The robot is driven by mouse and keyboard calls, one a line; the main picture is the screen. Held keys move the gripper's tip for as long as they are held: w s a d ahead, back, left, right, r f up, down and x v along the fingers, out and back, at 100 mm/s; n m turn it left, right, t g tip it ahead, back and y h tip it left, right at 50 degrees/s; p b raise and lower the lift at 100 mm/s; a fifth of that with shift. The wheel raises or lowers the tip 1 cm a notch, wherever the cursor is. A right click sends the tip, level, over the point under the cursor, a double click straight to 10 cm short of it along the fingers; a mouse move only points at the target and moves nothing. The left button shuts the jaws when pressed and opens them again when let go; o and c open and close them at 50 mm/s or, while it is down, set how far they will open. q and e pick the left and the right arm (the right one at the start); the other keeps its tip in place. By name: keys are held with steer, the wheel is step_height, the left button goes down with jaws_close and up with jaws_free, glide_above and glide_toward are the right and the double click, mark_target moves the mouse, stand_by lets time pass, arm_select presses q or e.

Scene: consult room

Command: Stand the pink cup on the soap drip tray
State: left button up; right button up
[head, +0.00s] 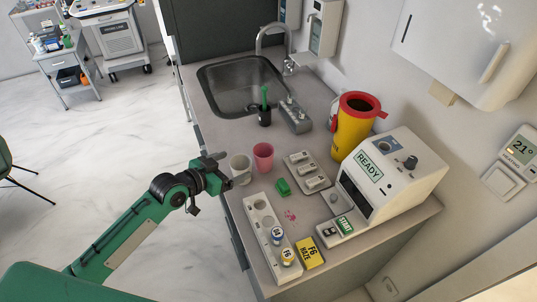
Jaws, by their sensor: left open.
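The pink cup (263,155) stands upright on the grey counter, just right of a whitish cup (240,169). My left gripper (214,180) is open and empty at the counter's left edge, left of the whitish cup and apart from the pink cup. A white dispenser (325,27) hangs on the wall by the tap; a small ledge at its bottom may be the soap drip tray, but I cannot tell for sure. My right gripper is not in view.
A sink (240,85) lies behind. A dark holder with a green brush (264,112), a grey rack (295,115), a yellow bin (354,127), a grey tray (322,186), a green block (282,187), a white strip with cans (262,222) and a READY machine (400,170) crowd the counter.

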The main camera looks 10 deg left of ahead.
mark_target(249, 157)
arm_select(q)
steer(key=p+x, duration=0.1)
steer(key=x, duration=0.5)
steer(key=shift+w+d, duration=0.15)
steer(key=shift+w, duration=0.1)
steer(key=shift+w+d+r+p, duration=0.15)
steer(key=shift+w+d+p, duration=0.25)
steer(key=shift+p, duration=0.45)
steer(key=p+x, duration=0.1)
steer(key=x, duration=0.3)
steer(key=shift+w+a+p, duration=0.15)
steer(key=shift+w+p, duration=0.05)
steer(key=shift+p, duration=0.1)
steer(key=c, duration=1.5)
steer(key=shift+o, duration=0.2)
steer(key=shift+r, duration=0.1)
